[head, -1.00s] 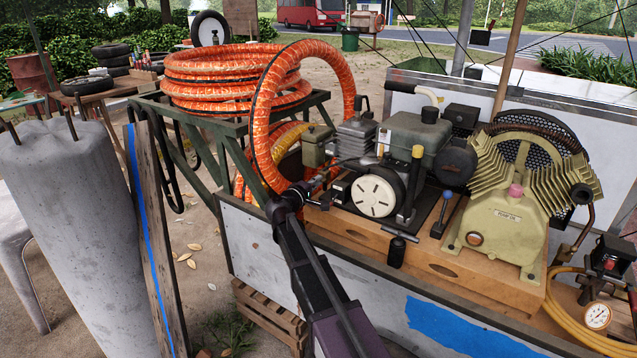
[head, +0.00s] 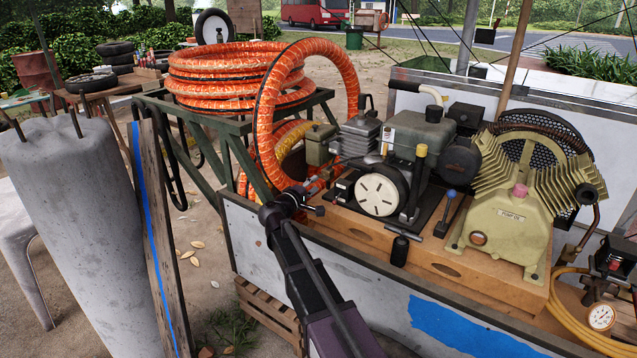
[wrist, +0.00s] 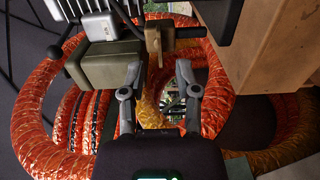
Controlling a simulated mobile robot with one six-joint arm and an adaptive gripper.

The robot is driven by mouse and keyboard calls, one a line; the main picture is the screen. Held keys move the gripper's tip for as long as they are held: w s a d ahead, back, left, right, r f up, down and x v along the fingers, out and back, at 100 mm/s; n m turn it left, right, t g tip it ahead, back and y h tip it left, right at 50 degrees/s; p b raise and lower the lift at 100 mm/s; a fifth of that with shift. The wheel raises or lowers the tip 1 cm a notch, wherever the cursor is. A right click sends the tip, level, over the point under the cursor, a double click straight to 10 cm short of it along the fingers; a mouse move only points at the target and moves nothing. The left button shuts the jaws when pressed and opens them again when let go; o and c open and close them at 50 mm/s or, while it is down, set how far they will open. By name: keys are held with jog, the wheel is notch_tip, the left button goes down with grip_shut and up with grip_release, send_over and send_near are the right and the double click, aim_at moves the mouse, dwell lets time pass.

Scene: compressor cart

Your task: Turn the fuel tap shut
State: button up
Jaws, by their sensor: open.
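My gripper (head: 313,197) is at the left end of the engine, above the cart's near side wall. In the wrist view my gripper (wrist: 159,70) is open, its two grey fingers apart with nothing gripped. A small brass-coloured fitting, which looks like the fuel tap (wrist: 153,42), is just beyond the fingertips, roughly in line with the gap. A dark stub runs right from it. An olive-green box (wrist: 110,66) of the engine is beside it on the left. In the head view the tap is too small and crowded to make out clearly.
The wooden base (wrist: 255,60) is close on the right in the wrist view. A thick orange hose (head: 262,120) loops behind my gripper. The engine (head: 415,135) and yellow-green compressor pump (head: 510,215) stand to the right. A concrete pillar (head: 75,230) is at left.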

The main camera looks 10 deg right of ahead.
jog(key=v, duration=0.8)
jog(key=shift+s, duration=0.1)
